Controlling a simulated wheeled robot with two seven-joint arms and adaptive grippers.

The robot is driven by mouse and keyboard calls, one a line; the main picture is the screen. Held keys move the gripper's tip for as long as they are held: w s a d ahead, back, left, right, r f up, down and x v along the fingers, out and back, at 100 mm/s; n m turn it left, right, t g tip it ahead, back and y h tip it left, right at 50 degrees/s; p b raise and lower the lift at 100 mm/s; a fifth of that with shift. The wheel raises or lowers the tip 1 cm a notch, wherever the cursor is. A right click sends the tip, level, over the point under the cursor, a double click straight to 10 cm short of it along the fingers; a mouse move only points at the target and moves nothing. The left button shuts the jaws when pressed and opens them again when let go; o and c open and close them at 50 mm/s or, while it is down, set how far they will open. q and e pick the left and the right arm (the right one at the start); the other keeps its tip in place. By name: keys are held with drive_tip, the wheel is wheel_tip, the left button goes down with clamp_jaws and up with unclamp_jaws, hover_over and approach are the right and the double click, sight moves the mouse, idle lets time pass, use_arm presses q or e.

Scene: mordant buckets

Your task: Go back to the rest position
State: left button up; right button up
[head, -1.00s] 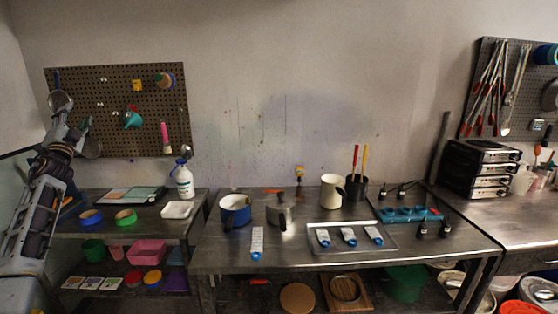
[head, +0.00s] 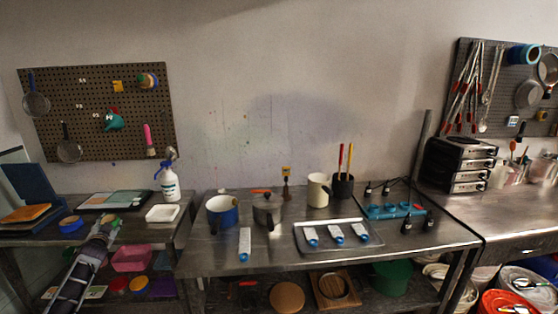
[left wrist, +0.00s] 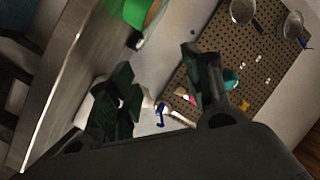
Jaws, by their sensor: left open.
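My left gripper (head: 106,227) is low at the left of the head view, in front of the left table (head: 150,232). Its arm comes up from the bottom left. In the left wrist view its two dark fingers (left wrist: 160,88) stand apart with nothing held between them. The white spray bottle shows beyond the fingers in the left wrist view, partly hidden. My right gripper is not in view.
On the left table are a blue tape roll (head: 71,225), a white tray (head: 162,214) and the spray bottle (head: 170,184). The middle table holds a blue pot (head: 222,212), a steel pot (head: 267,213) and a tray (head: 372,248). A pegboard (head: 95,100) hangs behind.

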use_arm(q)
drive_tip(key=s+d+f+g+h, duration=0.15)
drive_tip(key=s+d+f, duration=0.55)
drive_tip(key=f, duration=0.9)
drive_tip(key=s+d+f+n+g+h, duration=0.1)
drive_tip(key=s+d+f+g, duration=0.4)
drive_tip(key=f, duration=1)
drive_tip(key=s+d+f+g+h, duration=0.1)
drive_tip(key=s+d+f+h, duration=0.1)
drive_tip(key=s+d+f, duration=0.85)
drive_tip(key=s+d+f+g+h, duration=0.15)
drive_tip(key=s+d+f, duration=0.35)
drive_tip(key=s+f, duration=0.65)
drive_tip(key=s+d+f+g, duration=0.2)
drive_tip(key=s+d+f, duration=0.3)
drive_tip(key=s+f, duration=0.65)
drive_tip(key=s+d+f+g, duration=0.1)
drive_tip(key=s+d, duration=0.2)
drive_tip(key=s, duration=1)
drive_tip(key=s+d+f+g, duration=0.1)
drive_tip(key=s+d, duration=0.2)
drive_tip(key=s, duration=1)
drive_tip(key=shift+d+f+m+g+h, duration=0.2)
drive_tip(key=shift+m+g+h, duration=0.1)
drive_tip(key=shift+g+h, duration=0.1)
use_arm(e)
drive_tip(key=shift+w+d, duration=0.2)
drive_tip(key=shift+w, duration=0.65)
